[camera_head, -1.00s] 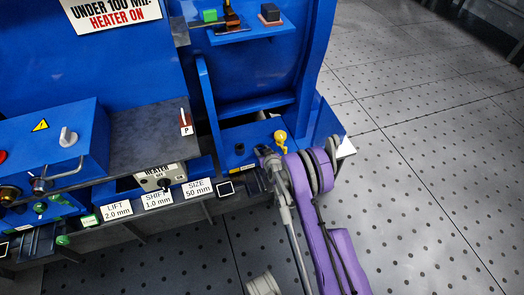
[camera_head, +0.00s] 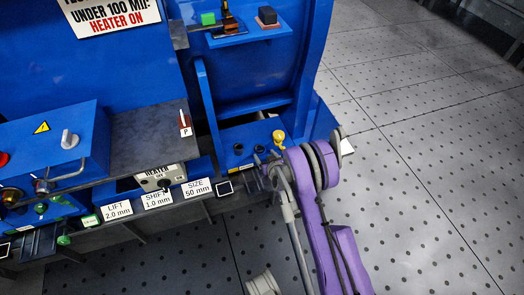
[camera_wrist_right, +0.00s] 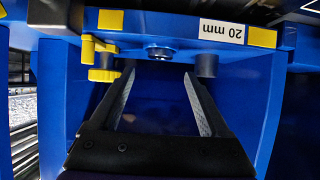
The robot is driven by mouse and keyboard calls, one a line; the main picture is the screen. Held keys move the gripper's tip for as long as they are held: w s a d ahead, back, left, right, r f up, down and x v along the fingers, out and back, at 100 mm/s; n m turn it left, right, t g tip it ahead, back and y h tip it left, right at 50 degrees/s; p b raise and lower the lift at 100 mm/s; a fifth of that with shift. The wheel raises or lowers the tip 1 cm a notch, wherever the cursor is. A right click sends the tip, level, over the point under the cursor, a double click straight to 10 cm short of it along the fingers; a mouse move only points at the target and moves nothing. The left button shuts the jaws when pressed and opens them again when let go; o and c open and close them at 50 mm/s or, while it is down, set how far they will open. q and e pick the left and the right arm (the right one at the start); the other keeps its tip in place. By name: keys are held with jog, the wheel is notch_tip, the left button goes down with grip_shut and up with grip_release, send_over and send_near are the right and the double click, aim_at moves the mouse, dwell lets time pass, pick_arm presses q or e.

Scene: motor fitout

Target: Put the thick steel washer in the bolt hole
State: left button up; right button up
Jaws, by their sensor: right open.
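My right gripper (camera_head: 268,158) is at the front of the blue machine's low ledge. In the right wrist view its fingers (camera_wrist_right: 158,76) are apart, with nothing between them. Just beyond the fingertips, a small silvery ring with a darker centre (camera_wrist_right: 159,53) sits at the blue ledge. It shows as a dark round spot (camera_head: 259,149) in the head view. I take this to be the bolt hole's place; I cannot tell whether the ring is the thick steel washer. My left gripper is not in view.
A yellow knob (camera_head: 279,137) and a dark cylinder (camera_head: 238,148) flank the ring closely; the wrist view shows the knob (camera_wrist_right: 103,62) and cylinder (camera_wrist_right: 207,65) too. A "20 mm" label (camera_wrist_right: 221,31) is on the ledge. A small blue shelf (camera_head: 250,35) is above. Open floor lies right.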

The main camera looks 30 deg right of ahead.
jog(key=s+a+r+n+g+y, duration=0.1)
jog(key=s+a+r+g, duration=0.1)
jog(key=s+a+r, duration=0.6)
jog(key=s+a+r+n+g+y, duration=0.1)
jog(key=s+a+r+g+y, duration=0.1)
jog(key=s+a+r, duration=0.6)
jog(key=s+a+r+g, duration=0.1)
jog(key=s+a+r, duration=0.1)
jog(key=s, duration=0.7)
jog(key=s+a+r+g, duration=0.1)
jog(key=s+r, duration=0.3)
jog(key=s, duration=0.4)
jog(key=shift+s+a+n+g+p, duration=0.35)
jog(key=shift+s+a+n+g, duration=0.05)
jog(key=shift+g, duration=0.3)
